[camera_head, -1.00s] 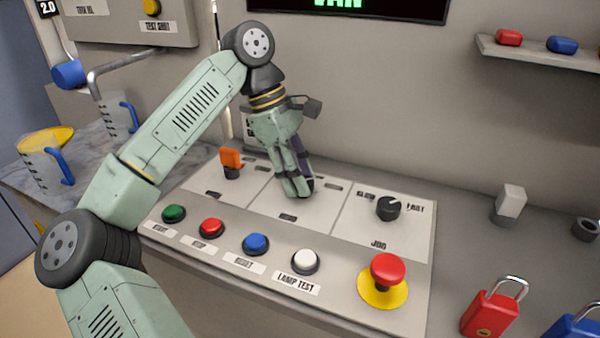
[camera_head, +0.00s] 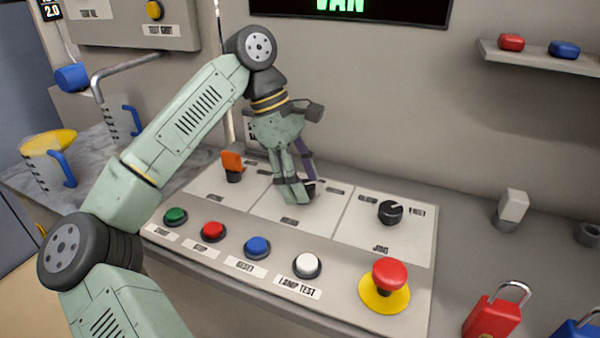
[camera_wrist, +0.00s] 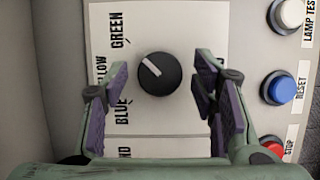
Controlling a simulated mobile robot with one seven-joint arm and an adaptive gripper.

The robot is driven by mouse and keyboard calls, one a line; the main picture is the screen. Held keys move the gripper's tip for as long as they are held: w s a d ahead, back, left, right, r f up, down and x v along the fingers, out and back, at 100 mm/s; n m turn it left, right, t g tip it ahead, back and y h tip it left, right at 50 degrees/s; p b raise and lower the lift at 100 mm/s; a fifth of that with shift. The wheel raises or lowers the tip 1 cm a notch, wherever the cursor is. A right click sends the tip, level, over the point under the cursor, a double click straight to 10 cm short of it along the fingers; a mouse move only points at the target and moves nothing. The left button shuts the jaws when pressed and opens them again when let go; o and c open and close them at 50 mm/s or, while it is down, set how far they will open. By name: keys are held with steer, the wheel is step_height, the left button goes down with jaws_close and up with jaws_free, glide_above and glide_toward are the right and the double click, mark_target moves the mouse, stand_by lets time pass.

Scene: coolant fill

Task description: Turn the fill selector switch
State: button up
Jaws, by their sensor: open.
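The selector switch is a round black knob (camera_wrist: 160,73) with a pale pointer line, on a light panel in the wrist view. The pointer slants to the upper left of that picture. Labels GREEN and BLUE, and a partly covered one ending in LOW, stand left of the knob. My gripper (camera_wrist: 161,92) is open, one finger on each side of the knob, with visible gaps between fingers and knob. In the head view my gripper (camera_head: 302,195) points down over the middle panel section and hides most of the knob.
An orange switch (camera_head: 232,163) stands left of my gripper and a black JOG knob (camera_head: 390,211) right. Green, red, blue (camera_head: 257,246) and white buttons line the front, with a red emergency button (camera_head: 389,274). Yellow-filled jug (camera_head: 48,160) at far left; red padlock (camera_head: 491,315) at right.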

steer(key=v, duration=1.2)
steer(key=shift+f, duration=0.1)
